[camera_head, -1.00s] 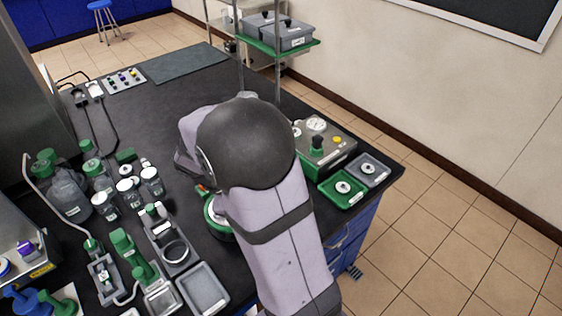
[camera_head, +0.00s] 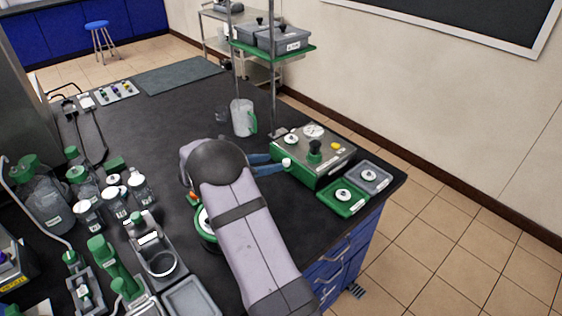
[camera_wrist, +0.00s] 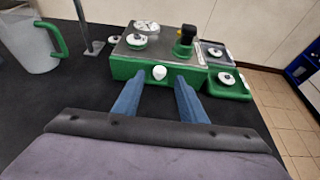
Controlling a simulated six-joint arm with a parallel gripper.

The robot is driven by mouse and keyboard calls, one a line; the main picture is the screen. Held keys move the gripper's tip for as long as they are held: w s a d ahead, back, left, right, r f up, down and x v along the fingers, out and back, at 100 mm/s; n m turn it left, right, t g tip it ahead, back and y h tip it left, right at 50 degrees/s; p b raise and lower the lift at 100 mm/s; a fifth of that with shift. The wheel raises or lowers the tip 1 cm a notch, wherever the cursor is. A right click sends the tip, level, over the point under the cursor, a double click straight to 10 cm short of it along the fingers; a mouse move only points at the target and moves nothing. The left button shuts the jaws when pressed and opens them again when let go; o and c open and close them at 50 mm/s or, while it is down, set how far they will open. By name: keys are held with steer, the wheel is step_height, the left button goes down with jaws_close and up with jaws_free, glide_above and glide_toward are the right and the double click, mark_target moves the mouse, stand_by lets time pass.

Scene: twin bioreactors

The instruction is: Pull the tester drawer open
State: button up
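The tester (camera_head: 322,166) is a green box with a grey top, a dial and a black-capped green knob, at the right of the bench. It also shows ahead in the wrist view (camera_wrist: 126,68). A white round knob (camera_wrist: 159,73) sits on its green front face; it shows in the head view too (camera_head: 286,163). The drawer's outline cannot be made out. My gripper (camera_wrist: 159,80) has two blue fingers, open and apart, pointing at the tester with the white knob between or just beyond their tips. In the head view my gripper (camera_head: 274,163) is beside the knob; contact cannot be told.
A green tray (camera_head: 343,207) and a grey tray (camera_head: 381,178) holding white-topped pieces stand by the tester near the bench edge. A jug with a green handle (camera_head: 241,119) and a shelf post stand behind. Bottles and equipment crowd the left; the middle bench is mostly clear.

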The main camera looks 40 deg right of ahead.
mark_target(286, 161)
steer(key=shift+p+x, duration=0.7)
steer(key=shift+x, duration=2.15)
steer(key=shift+c, duration=0.3)
jaws_close()
steer(key=shift+a, duration=0.1)
